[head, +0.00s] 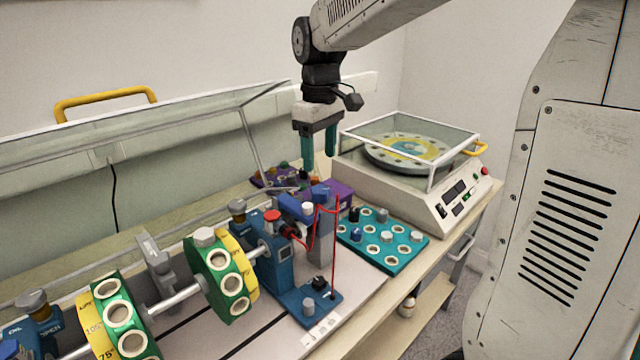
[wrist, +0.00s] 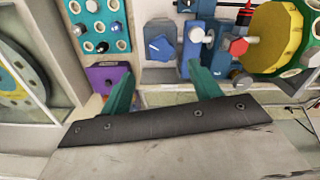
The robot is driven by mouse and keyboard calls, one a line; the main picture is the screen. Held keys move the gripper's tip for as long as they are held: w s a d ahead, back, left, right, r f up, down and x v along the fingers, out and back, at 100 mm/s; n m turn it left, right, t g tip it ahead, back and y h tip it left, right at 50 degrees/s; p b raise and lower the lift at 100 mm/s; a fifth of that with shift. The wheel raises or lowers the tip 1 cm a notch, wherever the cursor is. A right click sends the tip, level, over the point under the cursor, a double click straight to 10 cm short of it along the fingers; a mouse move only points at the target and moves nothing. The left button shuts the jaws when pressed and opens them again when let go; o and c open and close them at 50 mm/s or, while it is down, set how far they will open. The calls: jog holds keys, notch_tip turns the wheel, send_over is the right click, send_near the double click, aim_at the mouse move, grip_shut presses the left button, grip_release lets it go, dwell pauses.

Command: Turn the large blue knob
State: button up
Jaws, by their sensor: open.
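In the head view the blue knob (head: 320,192) is on top of the grey block (head: 320,232), partly crowded by the blue motor unit. My gripper (head: 320,160) points down above and behind the knob, its two teal fingers apart with nothing between them. In the wrist view my gripper (wrist: 159,76) is open, its fingers on either side of the knob's line and apart from it.
A teal tray (head: 408,263) with several weights is right of the block. A purple box (head: 336,194) stands behind it. A red wire (head: 336,250) loops close by. The shaft with green-yellow discs (head: 208,282) lies left. A covered turntable machine (head: 400,185) stands behind right.

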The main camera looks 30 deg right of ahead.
aim_at(320, 189)
jog(key=shift+s+n, duration=0.2)
jog(key=shift+n, duration=0.1)
notch_tip(320, 189, down, 8)
jog(key=shift+r, duration=0.2)
jog(key=c, duration=1)
